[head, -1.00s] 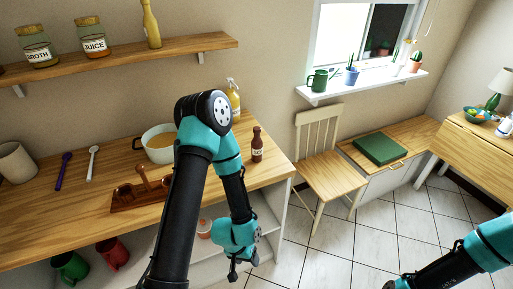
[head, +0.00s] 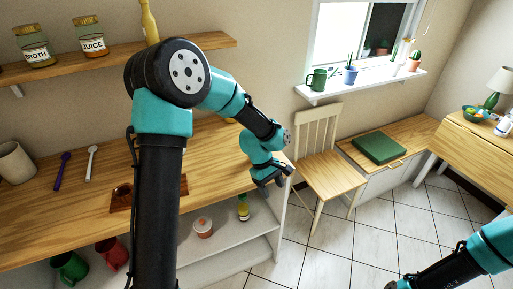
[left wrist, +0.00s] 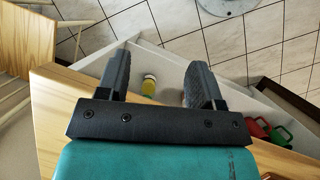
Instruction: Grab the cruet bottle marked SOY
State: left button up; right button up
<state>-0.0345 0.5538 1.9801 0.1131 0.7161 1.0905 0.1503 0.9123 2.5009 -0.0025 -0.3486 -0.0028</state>
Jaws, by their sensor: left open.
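No bottle in view now has a readable SOY marking. A small yellow bottle (head: 243,207) with a dark cap stands on the shelf under the counter; its label is too small to read. It also shows in the left wrist view (left wrist: 149,86), below and between my fingers. My left gripper (head: 272,181) is open and empty, pointing down at the counter's right end, above and to the right of the yellow bottle. The brown bottle seen earlier on the counter is hidden behind my left arm. My right gripper (head: 391,285) is mostly cut off at the bottom edge.
A white tub (head: 203,227) with an orange lid stands left of the yellow bottle. Green (head: 69,268) and red (head: 112,253) mugs are further left. The counter (head: 226,177) overhangs the shelf. A chair (head: 325,170) stands to the right.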

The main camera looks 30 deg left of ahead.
pick_arm(q)
jog(key=w+a+r+n+y, duration=0.1)
jog(key=w+a+r, duration=0.2)
jog(key=r, duration=0.7)
jog(key=w+a+r+n+y, duration=0.2)
jog(key=w+a+r, duration=0.2)
jog(key=r, duration=0.6)
jog(key=w+a+r+n+t+y, duration=0.1)
jog(key=w+a+r, duration=0.3)
jog(key=r, duration=0.6)
jog(key=shift+w+n+y, duration=0.4)
jog(key=shift+w+n, duration=0.2)
jog(key=shift+n, duration=0.1)
jog(key=shift+a, duration=0.1)
notch_tip(320, 180, down, 12)
jog(key=shift+f, duration=0.15)
jog(key=shift+s+a+f, duration=0.15)
jog(key=shift+f, duration=1.15)
jog(key=shift+s+a+f, duration=0.15)
jog(key=shift+f, duration=1.15)
